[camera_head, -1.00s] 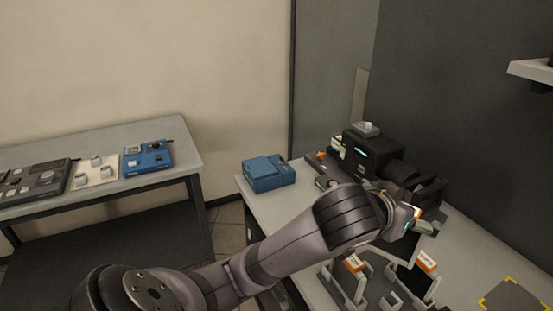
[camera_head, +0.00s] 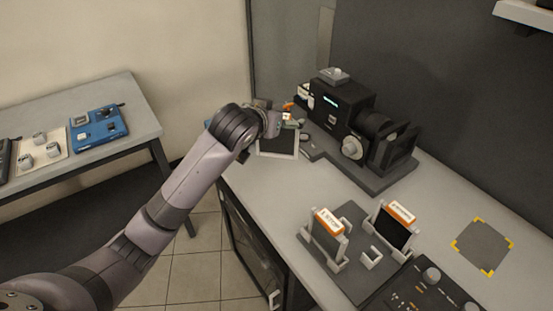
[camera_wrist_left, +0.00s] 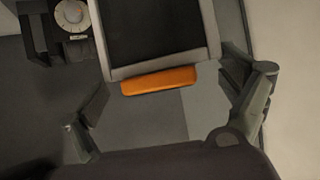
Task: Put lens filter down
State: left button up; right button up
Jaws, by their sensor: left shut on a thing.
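The lens filter (camera_head: 278,143) is a dark square pane in a pale frame. It is in my left gripper (camera_head: 287,124), left of the black camera-like machine. In the left wrist view, the filter's dark pane (camera_wrist_left: 155,30) and orange tab (camera_wrist_left: 158,80) show between and beyond the two fingers. I cannot tell exactly where the fingers touch it. Two other filters with orange tabs, a left one (camera_head: 326,240) and a right one (camera_head: 393,235), stand in a grey holder (camera_head: 352,277). My right gripper is in neither view.
The black machine (camera_head: 345,110) with a lens stands at the back of the grey table. A square pad (camera_head: 482,248) with yellow corners lies bare at right. A control panel (camera_head: 425,290) is at the front. A side table (camera_head: 140,105) with a blue device (camera_head: 98,128) is at left.

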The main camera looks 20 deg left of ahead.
aim_at(276, 144)
pick_arm(q)
notch_tip(276, 144, down, 9)
jog(key=shift+w+a+r+p, duration=0.1)
jog(key=shift+w+p, duration=0.05)
jog(key=shift+p, duration=0.3)
notch_tip(276, 144, down, 5)
jog(key=shift+r, duration=0.15)
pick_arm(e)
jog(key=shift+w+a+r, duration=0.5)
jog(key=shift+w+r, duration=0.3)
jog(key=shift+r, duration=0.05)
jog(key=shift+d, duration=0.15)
pick_arm(q)
jog(key=o, duration=1.3)
jog(key=shift+c, duration=0.2)
jog(key=shift+o, duration=0.2)
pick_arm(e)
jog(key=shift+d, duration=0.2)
